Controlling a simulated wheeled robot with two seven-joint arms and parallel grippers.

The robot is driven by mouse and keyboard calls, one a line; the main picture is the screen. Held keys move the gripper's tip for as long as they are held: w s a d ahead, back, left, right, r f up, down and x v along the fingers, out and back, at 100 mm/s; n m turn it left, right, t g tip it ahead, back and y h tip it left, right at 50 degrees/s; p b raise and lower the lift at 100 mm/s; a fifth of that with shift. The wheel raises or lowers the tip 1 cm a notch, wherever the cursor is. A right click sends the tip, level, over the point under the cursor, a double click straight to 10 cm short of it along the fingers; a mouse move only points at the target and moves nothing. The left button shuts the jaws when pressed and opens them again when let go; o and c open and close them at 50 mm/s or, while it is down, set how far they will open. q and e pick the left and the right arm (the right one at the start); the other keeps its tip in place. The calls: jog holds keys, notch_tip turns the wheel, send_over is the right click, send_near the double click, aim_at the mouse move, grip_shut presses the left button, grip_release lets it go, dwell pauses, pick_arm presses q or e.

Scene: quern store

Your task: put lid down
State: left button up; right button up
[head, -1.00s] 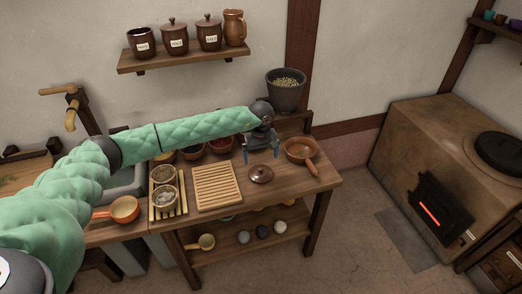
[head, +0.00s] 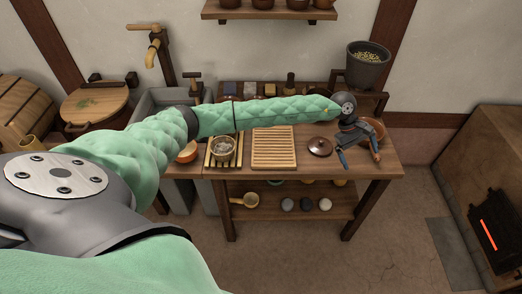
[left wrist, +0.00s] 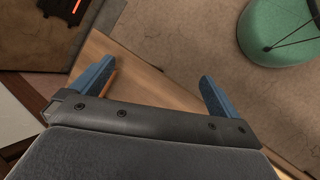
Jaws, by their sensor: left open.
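A round dark brown lid (head: 320,146) with a small knob lies flat on the wooden table (head: 382,172), just right of a slatted wooden board (head: 273,150). My left gripper (head: 359,160) is open, with its two blue fingers apart and pointing down, to the right of the lid and not touching it. It partly covers a wooden pan (head: 376,130). In the left wrist view the open left gripper (left wrist: 155,72) has nothing between its fingers, and the lid does not show there. My right gripper is in neither view.
A grey pot (head: 367,68) of greenish bits stands at the table's back right. A bowl (head: 224,148) sits on a slatted rack (head: 222,163) at the left. The stove (head: 486,165) stands at the right, with open floor between.

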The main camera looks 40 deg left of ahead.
pick_arm(q)
jog(key=s+d+n+t+h, duration=0.4)
jog(key=d+n+h, duration=0.5)
jog(key=d+n, duration=0.25)
jog(key=s+a+f+m+t+y, duration=0.3)
jog(key=a+f+m+y, duration=0.2)
jog(key=f+m, duration=0.5)
jog(key=s+a+f+m+t+y, duration=0.4)
jog(key=f+m, duration=0.3)
jog(key=m, duration=0.7)
jog(key=s+a+f+m+t+y, duration=0.25)
jog(key=a+f+m+y, duration=0.45)
jog(key=m, duration=0.5)
jog(key=s+a+f+n+g, duration=0.1)
jog(key=s+f+n+g, duration=0.2)
jog(key=s+f, duration=0.3)
jog(key=s+a+f+n+g, duration=0.2)
jog(key=s+f+n+g, duration=0.2)
jog(key=s, duration=1.2)
jog(key=s+a+f+n+g, duration=0.2)
jog(key=s+f+n+g, duration=0.2)
jog(key=s+f, duration=0.5)
jog(key=shift+s+n+h, duration=0.4)
jog(key=shift+s+n, duration=0.15)
jog(key=shift+s, duration=0.65)
jog(key=shift+g, duration=0.25)
